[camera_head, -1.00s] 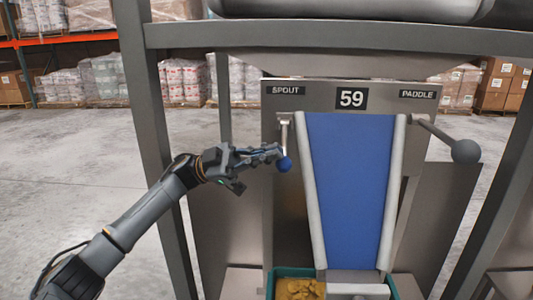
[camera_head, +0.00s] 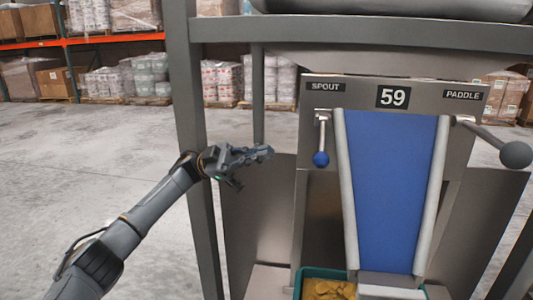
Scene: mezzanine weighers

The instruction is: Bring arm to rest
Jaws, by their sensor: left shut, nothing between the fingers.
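My left arm comes in from the lower left. Its gripper (camera_head: 262,153) is shut and empty, in front of the weigher frame and left of the spout lever. The spout lever (camera_head: 321,158) hangs down with its blue knob, under the SPOUT label, apart from my fingers. My right gripper is not in view.
The weigher, numbered 59 (camera_head: 393,97), has a blue chute (camera_head: 390,190) and a paddle lever with a grey knob (camera_head: 515,155). A teal crate (camera_head: 299,284) with yellowish pieces sits below. A grey frame post (camera_head: 190,130) stands behind my arm. Open concrete floor (camera_head: 90,160) lies left.

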